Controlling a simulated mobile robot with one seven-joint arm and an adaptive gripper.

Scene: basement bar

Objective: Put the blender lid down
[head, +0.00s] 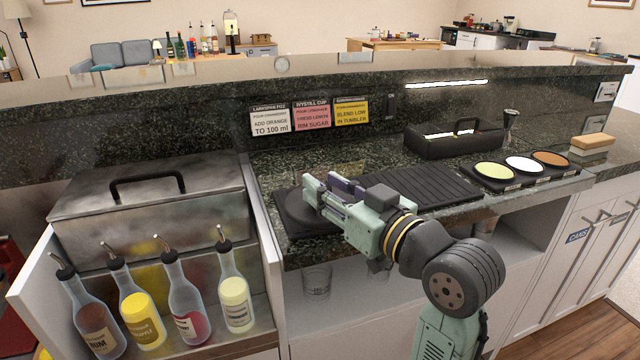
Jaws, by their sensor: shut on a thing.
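My gripper (318,196) is low over the left end of the black counter mat, its fingers pointing left. It is shut on the blender lid, which is small and hard to make out between the fingers. A dark round disc (291,212) shows at the fingertips, over the mat. I cannot tell whether this disc is part of the lid or of the mat, or whether the lid touches the surface. No blender jug can be made out.
The ribbed black mat (440,186) is clear to the right. Behind are a black caddy (455,142) and a jigger (509,125); farther right is a tray of coloured rimming dishes (523,165). A steel bin (150,205) and several pour-spout bottles (140,312) stand left. Glasses (317,281) sit below.

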